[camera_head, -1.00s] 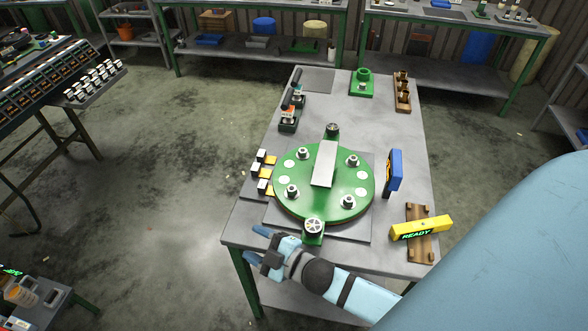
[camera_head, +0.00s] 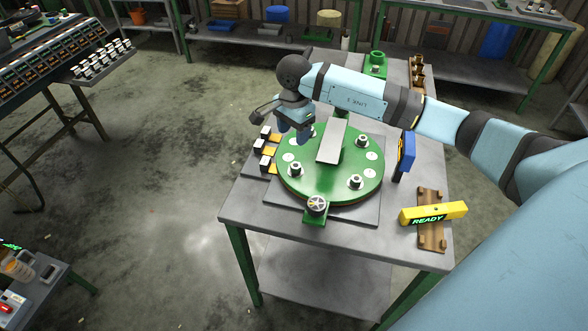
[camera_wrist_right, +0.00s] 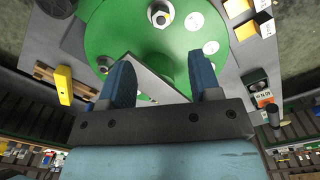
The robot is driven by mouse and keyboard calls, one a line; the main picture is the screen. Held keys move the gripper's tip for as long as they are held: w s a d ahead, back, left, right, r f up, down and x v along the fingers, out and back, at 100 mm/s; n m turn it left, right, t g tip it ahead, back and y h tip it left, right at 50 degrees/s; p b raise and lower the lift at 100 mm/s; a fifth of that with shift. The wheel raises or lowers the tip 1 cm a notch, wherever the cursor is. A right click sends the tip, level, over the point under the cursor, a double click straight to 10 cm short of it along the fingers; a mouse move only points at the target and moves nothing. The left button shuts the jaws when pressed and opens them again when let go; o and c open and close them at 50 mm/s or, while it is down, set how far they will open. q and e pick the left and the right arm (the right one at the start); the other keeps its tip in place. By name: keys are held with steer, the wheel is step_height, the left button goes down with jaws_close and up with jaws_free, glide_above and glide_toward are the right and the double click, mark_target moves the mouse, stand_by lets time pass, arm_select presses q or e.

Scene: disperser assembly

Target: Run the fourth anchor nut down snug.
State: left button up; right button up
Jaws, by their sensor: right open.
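The green round plate (camera_head: 330,190) lies on the table with a grey bar (camera_head: 331,142) across its middle. Three anchor nuts show on it in the head view: front left (camera_head: 296,170), front right (camera_head: 355,182) and far right (camera_head: 362,141). The far-left nut is hidden behind my right gripper (camera_head: 297,135), which points down over that edge of the plate. In the right wrist view my right gripper (camera_wrist_right: 160,82) has its blue fingers apart, with nothing held between them. One nut (camera_wrist_right: 160,14) shows beyond the fingers. My left gripper is not in view.
Small black-and-white blocks with yellow parts (camera_head: 267,148) stand left of the plate. A blue device (camera_head: 406,152) stands right of it. A yellow READY bar (camera_head: 433,213) rests on a brown rack at front right. A handwheel (camera_head: 317,205) sits at the plate's front.

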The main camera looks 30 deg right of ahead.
mark_target(294, 167)
step_height(294, 167, down, 14)
steer(key=shift+r+p, duration=0.2)
steer(key=shift+p, duration=0.85)
steer(key=c, duration=0.9)
